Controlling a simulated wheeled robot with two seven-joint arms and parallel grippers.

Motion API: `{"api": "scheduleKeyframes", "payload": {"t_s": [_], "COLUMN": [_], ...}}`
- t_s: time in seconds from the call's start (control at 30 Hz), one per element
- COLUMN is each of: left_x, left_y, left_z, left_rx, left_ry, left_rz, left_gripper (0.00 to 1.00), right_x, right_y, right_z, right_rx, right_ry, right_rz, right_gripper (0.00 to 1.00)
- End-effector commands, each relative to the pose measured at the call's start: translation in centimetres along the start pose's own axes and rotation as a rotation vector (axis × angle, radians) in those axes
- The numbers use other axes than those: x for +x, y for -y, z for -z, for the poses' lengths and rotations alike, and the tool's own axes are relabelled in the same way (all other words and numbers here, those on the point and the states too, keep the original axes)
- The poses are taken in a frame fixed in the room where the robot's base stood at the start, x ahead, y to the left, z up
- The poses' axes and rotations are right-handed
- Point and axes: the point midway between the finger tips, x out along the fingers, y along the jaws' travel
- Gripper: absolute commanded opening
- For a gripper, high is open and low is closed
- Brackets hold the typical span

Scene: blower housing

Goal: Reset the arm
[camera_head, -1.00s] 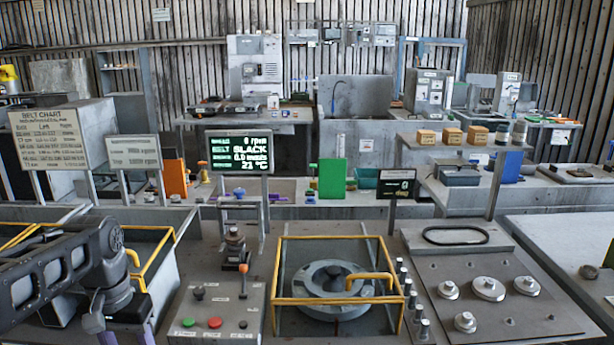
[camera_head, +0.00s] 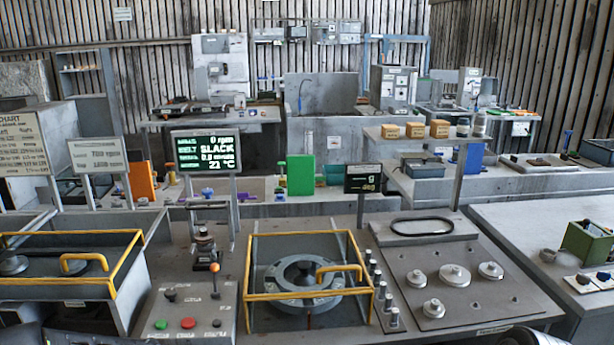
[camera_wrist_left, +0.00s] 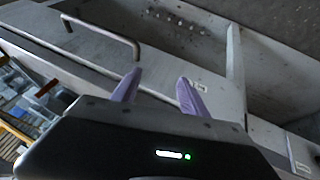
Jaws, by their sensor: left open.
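My left gripper (camera_wrist_left: 157,88) shows in the left wrist view with its two purple fingers apart and nothing between them. Beyond the fingertips are a grey metal surface with a bar handle (camera_wrist_left: 105,32) and a grey trough (camera_wrist_left: 190,30). In the head view neither gripper shows. Only dark rounded parts, probably of my arms, cut into the bottom edge at the left and right. I cannot tell what my right gripper holds.
Yellow guard frames stand around the left well (camera_head: 75,235) and the round blower housing (camera_head: 303,285). A button panel (camera_head: 190,310) and a pulley plate (camera_head: 455,285) flank the housing. The right table (camera_head: 520,220) has bare space.

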Motion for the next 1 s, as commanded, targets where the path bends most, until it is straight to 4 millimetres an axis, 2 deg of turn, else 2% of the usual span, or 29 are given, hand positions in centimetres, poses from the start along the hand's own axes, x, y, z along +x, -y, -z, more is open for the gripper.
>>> {"api": "scheduleKeyframes", "payload": {"t_s": [0.03, 0.1, 0.17, 0.2, 0.27, 0.3, 0.4, 0.5, 0.63, 1.0], "left_x": [3.1, 6.1, 7.9, 8.8, 9.6, 9.8, 9.7, 9.3, 9.2, 9.3], "left_y": [-1.3, -2.6, -3.6, -4.1, -4.8, -5.2, -5.9, -6.4, -6.8, -6.9], "left_z": [-3.9, -8.7, -13.2, -16.3, -20.8, -23.7, -29.6, -33.6, -35.9, -35.9], "left_rx": [-0.021, -0.052, -0.075, -0.088, -0.100, -0.106, -0.105, -0.097, -0.085, -0.081], "left_ry": [0.029, 0.053, 0.089, 0.119, 0.172, 0.212, 0.318, 0.401, 0.451, 0.453], "left_rz": [-0.025, -0.046, -0.054, -0.056, -0.057, -0.056, -0.057, -0.059, -0.063, -0.065], "left_gripper": [0.52, 0.52, 0.52, 0.52, 0.52, 0.52, 0.52, 0.52, 0.52, 0.52], "right_x": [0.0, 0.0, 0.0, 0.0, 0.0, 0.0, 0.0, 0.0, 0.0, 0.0], "right_y": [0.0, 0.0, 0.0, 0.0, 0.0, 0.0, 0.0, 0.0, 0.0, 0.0], "right_z": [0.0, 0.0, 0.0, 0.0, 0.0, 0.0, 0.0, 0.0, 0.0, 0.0], "right_rx": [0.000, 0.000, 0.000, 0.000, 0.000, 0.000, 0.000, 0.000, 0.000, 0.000], "right_ry": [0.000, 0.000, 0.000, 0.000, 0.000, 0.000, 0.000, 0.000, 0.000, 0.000], "right_rz": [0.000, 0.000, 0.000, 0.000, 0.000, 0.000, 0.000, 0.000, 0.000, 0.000], "right_gripper": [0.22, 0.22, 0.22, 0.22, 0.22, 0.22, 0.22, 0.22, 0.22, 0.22]}}
